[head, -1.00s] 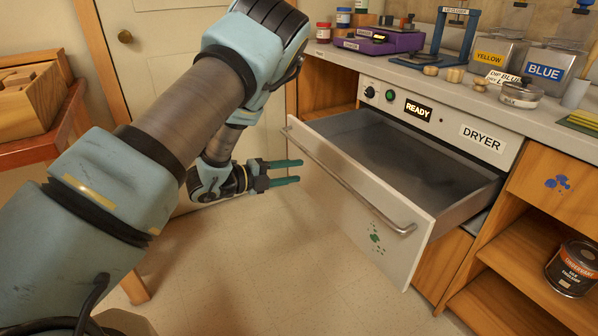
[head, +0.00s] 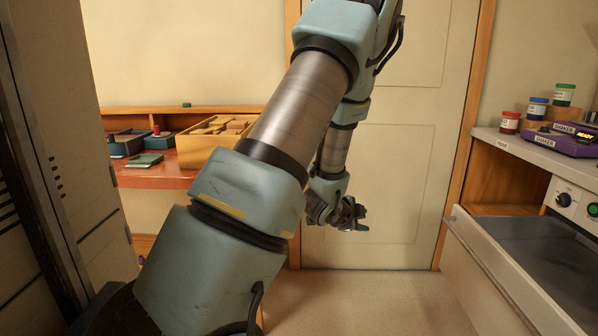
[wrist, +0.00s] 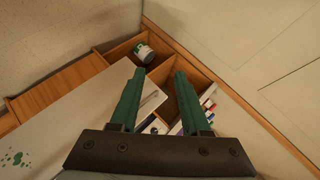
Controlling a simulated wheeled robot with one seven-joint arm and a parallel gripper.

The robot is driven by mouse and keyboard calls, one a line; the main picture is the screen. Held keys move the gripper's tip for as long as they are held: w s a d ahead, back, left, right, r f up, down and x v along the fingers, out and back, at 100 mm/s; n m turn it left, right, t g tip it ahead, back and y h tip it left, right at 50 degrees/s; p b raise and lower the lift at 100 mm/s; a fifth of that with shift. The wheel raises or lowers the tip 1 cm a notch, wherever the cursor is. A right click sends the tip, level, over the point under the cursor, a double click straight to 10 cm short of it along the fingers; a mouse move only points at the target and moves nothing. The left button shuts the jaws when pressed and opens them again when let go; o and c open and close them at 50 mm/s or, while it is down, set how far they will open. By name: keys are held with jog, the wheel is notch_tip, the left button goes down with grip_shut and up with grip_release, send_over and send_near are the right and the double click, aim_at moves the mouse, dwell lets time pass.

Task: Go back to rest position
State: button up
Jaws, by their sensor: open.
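My gripper (head: 350,224) hangs in front of the pale door in the head view, at the end of my raised arm. It is seen nearly end-on there, with a green fingertip showing. In the wrist view my gripper (wrist: 160,95) has its two green fingers spread apart with nothing between them. It is clear of the furniture in the head view.
The dryer drawer (head: 492,270) stands pulled out at the right, below the counter (head: 550,155). A red table (head: 160,178) with a wooden box (head: 205,150) is at the left. A tall grey cabinet (head: 70,130) stands nearest left. Floor before the door (head: 410,180) is clear.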

jog(key=a+r+n+y, duration=0.2)
jog(key=a+n+y, duration=0.2)
jog(key=a+n, duration=0.5)
jog(key=s+a+r+n+g+y, duration=0.25)
jog(key=s+a+n, duration=0.25)
jog(key=s+a, duration=0.35)
jog(key=s+a+r+n+g+y, duration=0.1)
jog(key=s+a+n+g, duration=0.35)
jog(key=s+a, duration=0.4)
notch_tip(320, 180, up, 14)
jog(key=s+d+p, duration=0.1)
jog(key=s+p, duration=0.2)
jog(key=p, duration=1)
jog(key=shift+d+f+n, duration=0.2)
jog(key=shift+d+n, duration=0.1)
jog(key=shift+n, duration=0.15)
jog(key=shift+f, duration=0.1)
